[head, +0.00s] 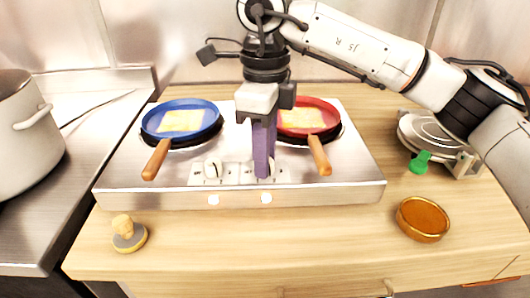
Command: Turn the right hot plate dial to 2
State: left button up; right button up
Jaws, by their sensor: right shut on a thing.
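The silver hot plate (335,188) stands on the wooden counter with two dials on its front panel. My right gripper (263,172) reaches down from above with its purple fingers shut on the right dial (272,167). The fingers hide most of that dial, so I cannot read its setting. The left dial (212,168) is white and uncovered. Two small lights glow below the dials. My left gripper is not in view.
A blue pan (203,132) and a red pan (329,119) with yellow slabs sit on the burners, handles toward me. A yellow-topped stamp (124,232), an amber dish (423,219) and a round silver appliance (428,132) stand around. A large pot (30,140) is left.

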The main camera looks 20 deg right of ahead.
jog(key=shift+r+n, duration=0.1)
jog(key=shift+n, duration=0.3)
jog(key=o, duration=1.1)
notch_tip(320, 180, up, 10)
jog(key=shift+r+p, duration=0.1)
jog(key=shift+p, duration=0.35)
